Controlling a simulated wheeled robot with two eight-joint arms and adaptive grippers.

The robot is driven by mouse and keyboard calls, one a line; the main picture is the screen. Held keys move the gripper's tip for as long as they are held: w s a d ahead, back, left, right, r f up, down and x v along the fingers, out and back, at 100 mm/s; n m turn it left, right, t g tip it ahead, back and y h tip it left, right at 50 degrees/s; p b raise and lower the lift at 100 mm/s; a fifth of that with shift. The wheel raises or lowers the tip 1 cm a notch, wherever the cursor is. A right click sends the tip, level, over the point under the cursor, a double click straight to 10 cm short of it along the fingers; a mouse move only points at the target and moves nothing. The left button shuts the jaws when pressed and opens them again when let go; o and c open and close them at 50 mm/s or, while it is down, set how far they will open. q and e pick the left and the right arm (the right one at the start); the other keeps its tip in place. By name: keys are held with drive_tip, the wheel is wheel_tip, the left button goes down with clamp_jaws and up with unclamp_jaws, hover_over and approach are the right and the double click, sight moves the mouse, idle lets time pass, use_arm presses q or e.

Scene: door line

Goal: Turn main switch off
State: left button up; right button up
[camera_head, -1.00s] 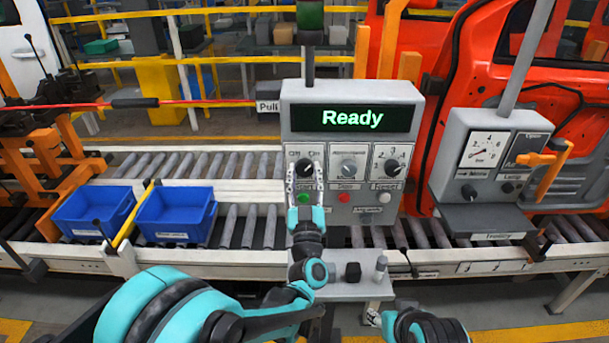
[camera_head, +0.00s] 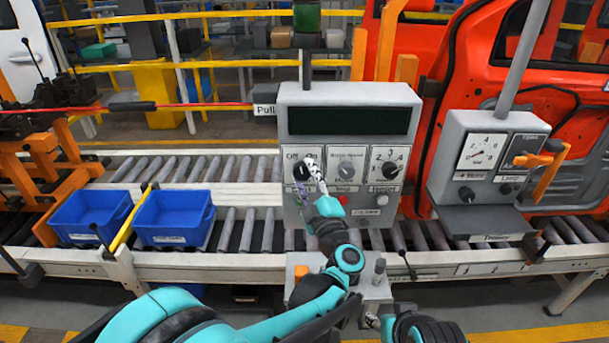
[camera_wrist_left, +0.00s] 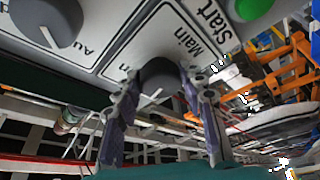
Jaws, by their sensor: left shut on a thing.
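The main switch (camera_head: 301,171) is a dark round knob at the left of the grey control panel (camera_head: 348,94), under the display (camera_head: 348,121), which is dark and blank. My left gripper (camera_head: 309,178) is at this knob and partly covers the panel around it. In the left wrist view the knob (camera_wrist_left: 160,74) sits between the two fingers of my left gripper (camera_wrist_left: 163,95), beside the "Main" label. The fingers are shut on the knob. The exact angle of its pointer is hard to tell.
A grey middle knob (camera_head: 346,170) and a selector knob (camera_head: 390,168) are close to the right. A green button (camera_wrist_left: 252,8) is near the switch. Blue bins (camera_head: 174,217) stand on the roller conveyor at left. A gauge box (camera_head: 484,165) stands at right.

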use_arm(q)
drive_tip(key=n, duration=0.2)
drive_tip(key=n+g+p, duration=0.1)
drive_tip(key=n, duration=0.1)
drive_tip(key=shift+r+y, duration=0.2)
drive_tip(key=shift+y, duration=0.1)
drive_tip(key=shift+n+g+p, duration=0.6)
drive_tip(key=shift+n+g, duration=0.2)
drive_tip(key=shift+n, duration=0.7)
drive_tip(key=o, duration=1.2)
drive_tip(key=shift+c, duration=0.2)
drive_tip(key=shift+d, duration=0.1)
drive_tip(key=v, duration=0.7)
drive_tip(key=shift+s, duration=0.25)
drive_tip(key=shift+r, duration=0.1)
